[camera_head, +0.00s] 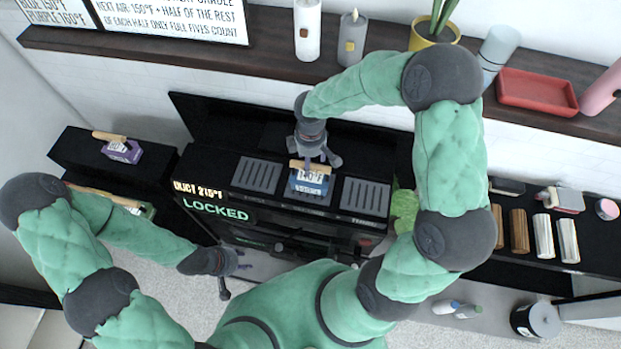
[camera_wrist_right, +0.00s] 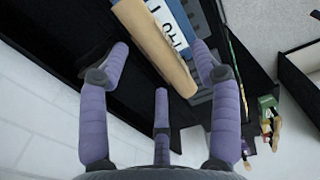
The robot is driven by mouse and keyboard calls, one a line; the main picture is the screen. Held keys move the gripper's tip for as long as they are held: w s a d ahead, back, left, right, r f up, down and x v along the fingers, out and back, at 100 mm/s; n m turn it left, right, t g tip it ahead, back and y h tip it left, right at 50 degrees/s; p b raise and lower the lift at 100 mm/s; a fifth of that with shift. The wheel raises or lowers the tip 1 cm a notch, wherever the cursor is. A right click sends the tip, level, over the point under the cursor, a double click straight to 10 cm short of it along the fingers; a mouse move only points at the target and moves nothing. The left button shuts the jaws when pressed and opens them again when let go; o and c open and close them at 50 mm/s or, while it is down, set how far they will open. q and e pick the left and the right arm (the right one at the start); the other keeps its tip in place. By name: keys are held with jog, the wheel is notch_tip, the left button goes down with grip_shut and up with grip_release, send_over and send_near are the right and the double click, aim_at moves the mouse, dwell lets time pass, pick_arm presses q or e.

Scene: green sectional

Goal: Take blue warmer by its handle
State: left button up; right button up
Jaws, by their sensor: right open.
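The blue warmer (camera_head: 308,184) sits in the middle slot of the black heater unit, with a white label and a wooden handle (camera_head: 310,167) on top. In the right wrist view the handle (camera_wrist_right: 158,48) lies slantwise between the spread purple fingers, and part of the blue-and-white label (camera_wrist_right: 177,22) shows beside it. My right gripper (camera_head: 316,157) is open right at the handle, pointing down over it; contact cannot be told. My left gripper (camera_head: 233,275) is empty and spread open, low in front of the heater unit, away from the warmer.
Grey slotted plates (camera_head: 257,175) flank the warmer. A purple warmer (camera_head: 123,151) sits on a black stand at left. A wall shelf (camera_head: 270,65) behind holds candles, a plant pot and a red tray (camera_head: 537,91). A black counter at right holds several rolls.

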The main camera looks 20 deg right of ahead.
aim_at(311, 163)
notch_tip(311, 163, down, 4)
grip_shut()
jog(key=shift+w+d+r, duration=0.1)
dwell(0.4)
